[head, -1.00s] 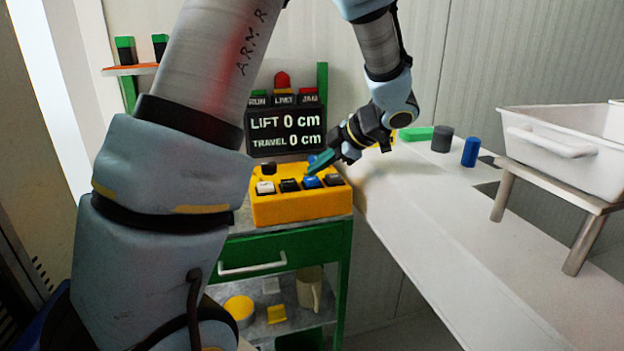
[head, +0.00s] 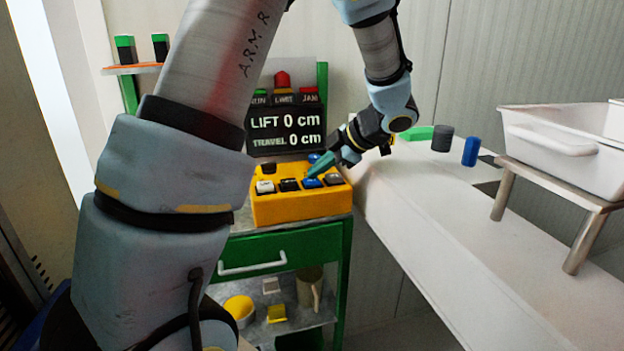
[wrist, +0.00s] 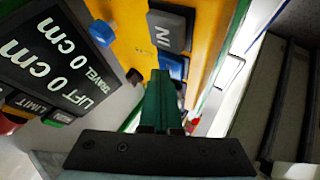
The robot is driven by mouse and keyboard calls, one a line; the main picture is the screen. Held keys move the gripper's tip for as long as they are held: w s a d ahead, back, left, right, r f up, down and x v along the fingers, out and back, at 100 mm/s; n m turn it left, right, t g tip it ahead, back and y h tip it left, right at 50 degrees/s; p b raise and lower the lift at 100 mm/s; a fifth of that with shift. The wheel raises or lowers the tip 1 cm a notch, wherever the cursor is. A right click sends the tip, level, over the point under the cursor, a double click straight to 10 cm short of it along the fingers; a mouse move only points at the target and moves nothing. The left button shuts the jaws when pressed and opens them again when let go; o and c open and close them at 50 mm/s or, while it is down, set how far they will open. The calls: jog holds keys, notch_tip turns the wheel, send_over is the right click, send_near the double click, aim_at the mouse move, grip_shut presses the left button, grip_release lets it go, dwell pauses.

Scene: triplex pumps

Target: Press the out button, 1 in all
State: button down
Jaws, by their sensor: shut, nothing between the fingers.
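The yellow control box (head: 300,208) stands on the green cart, with a row of white (head: 265,187), black (head: 289,185), blue (head: 311,183) and grey (head: 333,180) buttons. In the wrist view the grey button (wrist: 168,28) reads "IN". The blue button (wrist: 173,66) beside it is partly hidden by my fingers, so its label cannot be read, and no "OUT" label is legible. My gripper (head: 312,174) is shut and empty, its green fingertips (wrist: 160,78) just over the blue button. I cannot tell whether they touch it.
A display (head: 287,131) behind the box reads LIFT 0 cm and TRAVEL 0 cm, below several lamps. A blue knob (wrist: 102,33) and a black knob (wrist: 135,77) stand on the box's back part. A white surface (head: 420,215) and a white bin (head: 570,150) are at right.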

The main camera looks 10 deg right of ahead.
aim_at(317, 181)
dwell(0.4)
jog(key=shift+r+p, duration=0.9)
jog(key=shift+p, duration=0.25)
notch_tip(317, 181, up, 5)
jog(key=p, duration=0.5)
jog(key=shift+r+p, duration=0.1)
jog(key=shift+p, duration=0.2)
